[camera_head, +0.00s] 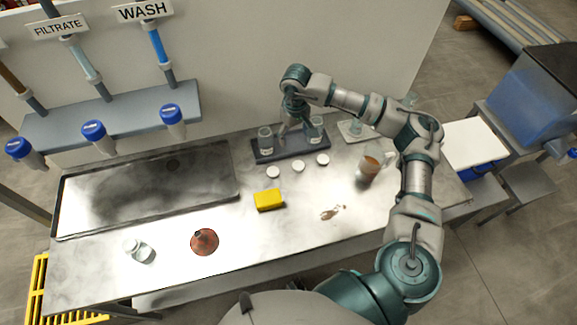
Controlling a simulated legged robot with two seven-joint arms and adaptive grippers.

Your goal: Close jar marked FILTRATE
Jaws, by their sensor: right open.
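Two clear glass jars, a left one (265,140) and a right one (316,130), stand on a dark tray (290,149) at the back of the table. Their labels are too small to read, so I cannot tell which is marked FILTRATE. Three white round lids lie in front of the tray: left (273,172), middle (298,166) and right (322,159). My right gripper (296,132) is open and points down between the two jars, closer to the right one. Whether it touches that jar is unclear. My left gripper is out of view.
A yellow block (268,200), a reddish-brown cone-like object (204,242), a small glass jar (138,249) and a mug of brown liquid (369,169) are on the table. A brown smear marks the front.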

